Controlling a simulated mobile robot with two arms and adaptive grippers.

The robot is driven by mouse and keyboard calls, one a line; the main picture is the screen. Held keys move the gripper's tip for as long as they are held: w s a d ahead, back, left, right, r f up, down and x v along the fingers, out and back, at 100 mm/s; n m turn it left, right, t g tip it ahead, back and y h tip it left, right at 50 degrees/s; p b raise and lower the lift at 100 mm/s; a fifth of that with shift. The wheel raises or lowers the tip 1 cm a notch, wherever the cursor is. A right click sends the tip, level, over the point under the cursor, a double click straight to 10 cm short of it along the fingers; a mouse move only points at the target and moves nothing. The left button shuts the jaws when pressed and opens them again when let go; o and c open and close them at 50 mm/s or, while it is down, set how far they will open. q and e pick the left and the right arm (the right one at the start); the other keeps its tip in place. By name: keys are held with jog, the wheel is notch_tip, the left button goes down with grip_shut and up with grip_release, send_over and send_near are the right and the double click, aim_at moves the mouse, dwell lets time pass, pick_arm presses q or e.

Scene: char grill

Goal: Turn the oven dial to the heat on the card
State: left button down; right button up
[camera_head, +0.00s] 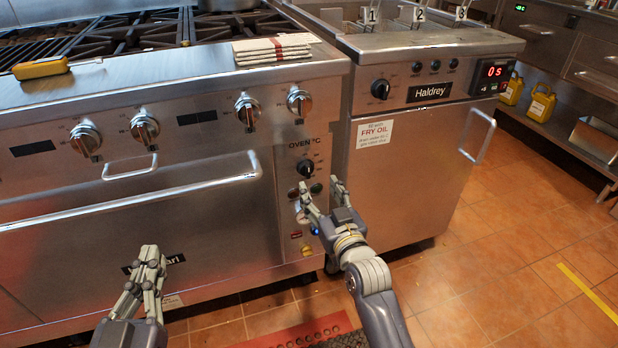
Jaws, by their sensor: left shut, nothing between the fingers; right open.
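The oven dial (306,168) is a black knob under the "OVEN °C" lettering on the range's right front panel. Its scale marks are too small to read. My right gripper (319,187) is open, its fingertips just below the dial, one toward each side; I cannot tell whether they touch the panel. The dial is not between the fingers. My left gripper (152,262) is shut and empty, low in front of the oven door (130,235). I cannot make out a heat card in this view.
Silver burner knobs (145,127) line the range front. A door handle bar (130,193) sticks out below them. Folded towels (272,48) lie on the ledge above the dial. The fryer (410,160) stands right of the range, with its own black knob (380,89).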

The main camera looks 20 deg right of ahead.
aim_at(309, 172)
jog(key=w+b, duration=0.2)
jog(key=w, duration=0.5)
jog(key=shift+a+f, duration=0.1)
pick_arm(q)
jog(key=s+r+t+h, duration=0.1)
jog(key=s+r+t, duration=0.3)
jog(key=r, duration=0.5)
jog(key=shift+r+t+h, duration=0.3)
jog(key=shift+t+h, duration=0.1)
jog(key=shift+t, duration=0.6)
pick_arm(e)
jog(key=shift+w, duration=0.3)
pick_arm(q)
jog(key=shift+d, duration=0.1)
pick_arm(e)
jog(key=c, duration=1)
